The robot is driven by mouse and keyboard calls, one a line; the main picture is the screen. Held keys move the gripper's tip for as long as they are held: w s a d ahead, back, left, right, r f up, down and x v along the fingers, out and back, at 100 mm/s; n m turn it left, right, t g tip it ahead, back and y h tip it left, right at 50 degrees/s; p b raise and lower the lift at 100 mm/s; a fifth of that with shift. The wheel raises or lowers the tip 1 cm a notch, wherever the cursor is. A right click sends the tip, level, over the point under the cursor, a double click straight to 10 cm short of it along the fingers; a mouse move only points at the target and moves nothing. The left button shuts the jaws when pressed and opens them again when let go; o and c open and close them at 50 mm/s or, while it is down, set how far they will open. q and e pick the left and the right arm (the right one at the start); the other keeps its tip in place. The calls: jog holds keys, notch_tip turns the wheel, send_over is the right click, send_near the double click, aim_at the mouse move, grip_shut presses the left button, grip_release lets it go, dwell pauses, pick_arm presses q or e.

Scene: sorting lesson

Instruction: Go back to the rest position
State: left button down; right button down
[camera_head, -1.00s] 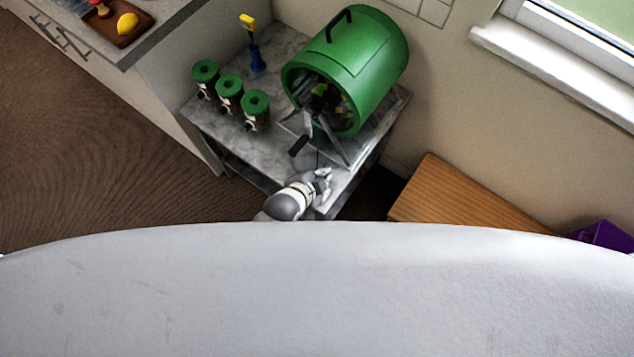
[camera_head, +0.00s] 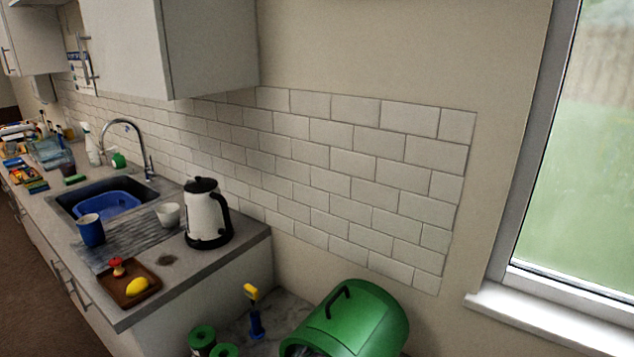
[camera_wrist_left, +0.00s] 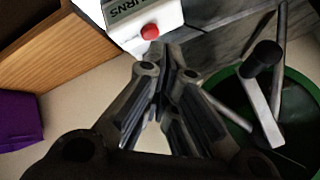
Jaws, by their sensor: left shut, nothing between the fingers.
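My left gripper (camera_wrist_left: 166,75) shows in the left wrist view with its fingers closed together and nothing between them. It is close to a white box with a red knob (camera_wrist_left: 150,32) and printed letters, and to the left of the dark opening of the green drum (camera_wrist_left: 240,122). I cannot tell whether it touches anything. In the head view the green drum (camera_head: 355,318) is at the bottom, and neither gripper is in sight there. My right gripper is not in either view.
The kitchen counter (camera_head: 190,285) holds a kettle (camera_head: 207,215), a blue cup (camera_head: 91,230) and a brown tray (camera_head: 125,292). Green-lidded canisters (camera_head: 202,336) and a blue-and-yellow tool (camera_head: 254,312) stand left of the drum. A wooden surface (camera_wrist_left: 55,70) and purple object (camera_wrist_left: 18,122) lie left in the wrist view.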

pick_arm(q)
jog(key=s+a+f+n+g+y+b, duration=0.1)
jog(key=s+a+f+n+g, duration=0.15)
jog(key=s+a+f, duration=0.55)
jog(key=s+a+f+n+g+y+b, duration=0.1)
jog(key=s+a+f+n, duration=0.3)
jog(key=f, duration=0.6)
jog(key=s+a+f+n+g, duration=0.1)
jog(key=s+a+f, duration=0.2)
jog(key=s, duration=0.3)
jog(key=s+a+f+n+g+y+b, duration=0.1)
jog(key=s+a+f+n, duration=0.1)
jog(key=s, duration=0.5)
jog(key=s+a+f+n+g+y+b, duration=0.1)
jog(key=s+a+f+n, duration=0.1)
jog(key=s+a+f, duration=0.2)
jog(key=shift+s+a, duration=0.8)
jog(key=shift+s, duration=0.35)
